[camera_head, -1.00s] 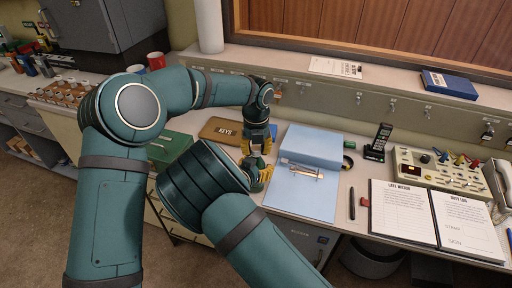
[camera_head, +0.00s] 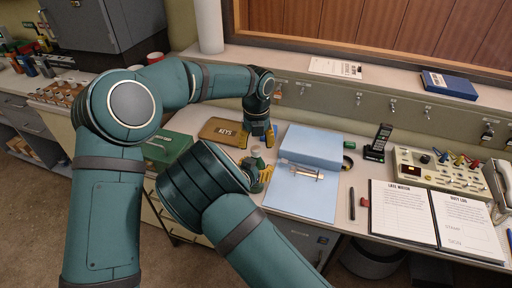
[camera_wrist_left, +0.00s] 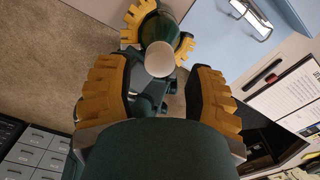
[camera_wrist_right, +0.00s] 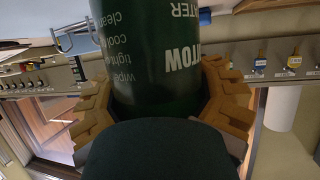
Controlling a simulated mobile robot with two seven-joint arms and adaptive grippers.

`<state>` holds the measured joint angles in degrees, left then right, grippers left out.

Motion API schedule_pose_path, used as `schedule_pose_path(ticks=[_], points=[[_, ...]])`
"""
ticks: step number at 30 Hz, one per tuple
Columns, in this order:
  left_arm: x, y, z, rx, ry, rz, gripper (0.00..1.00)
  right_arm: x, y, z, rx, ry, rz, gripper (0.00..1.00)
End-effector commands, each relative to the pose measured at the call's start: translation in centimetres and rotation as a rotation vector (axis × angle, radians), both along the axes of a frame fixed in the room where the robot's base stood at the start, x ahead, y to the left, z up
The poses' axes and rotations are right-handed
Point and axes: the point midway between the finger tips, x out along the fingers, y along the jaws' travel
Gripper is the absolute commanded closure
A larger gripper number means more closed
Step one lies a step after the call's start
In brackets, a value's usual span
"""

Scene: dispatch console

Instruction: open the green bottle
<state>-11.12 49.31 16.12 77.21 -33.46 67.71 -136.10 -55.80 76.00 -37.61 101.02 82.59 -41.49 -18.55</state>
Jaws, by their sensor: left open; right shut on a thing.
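In the right wrist view the dark green bottle (camera_wrist_right: 160,60), with white lettering, fills the space between the yellow fingers (camera_wrist_right: 165,110). My left gripper (camera_head: 257,140) is open and empty above the bottle, pointing down. In the left wrist view the pale round top (camera_wrist_left: 160,59) lies beyond the spread fingertips (camera_wrist_left: 157,85), apart from them. I cannot tell whether this top is a separate cap.
A brown keys box (camera_head: 219,131) and a green box (camera_head: 165,148) are left and behind.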

Motion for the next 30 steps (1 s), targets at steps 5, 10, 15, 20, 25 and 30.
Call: schedule_pose_path(ticks=[5,10,15,20,25,30], points=[[0.0,0.0,1.7,0.000,0.000,0.000,0.42,0.0,0.0,0.0,0.000,-0.001,0.000,1.00],[0.1,0.0,3.5,0.000,-0.003,0.000,0.42,0.0,0.0,0.0,0.000,-0.001,0.000,1.00],[0.0,0.0,4.9,0.002,0.003,-0.001,0.42,0.0,0.0,0.0,0.000,-0.001,0.000,1.00],[0.0,0.0,3.0,0.003,0.004,-0.001,0.42,0.0,0.0,0.0,0.000,-0.001,0.000,1.00],[0.0,0.0,0.4,0.004,0.005,-0.001,0.42,0.0,0.0,0.0,0.000,-0.001,0.000,1.00],[0.0,0.0,-1.7,0.002,0.004,0.000,0.42,0.0,0.0,0.0,0.000,-0.001,0.000,1.00]])
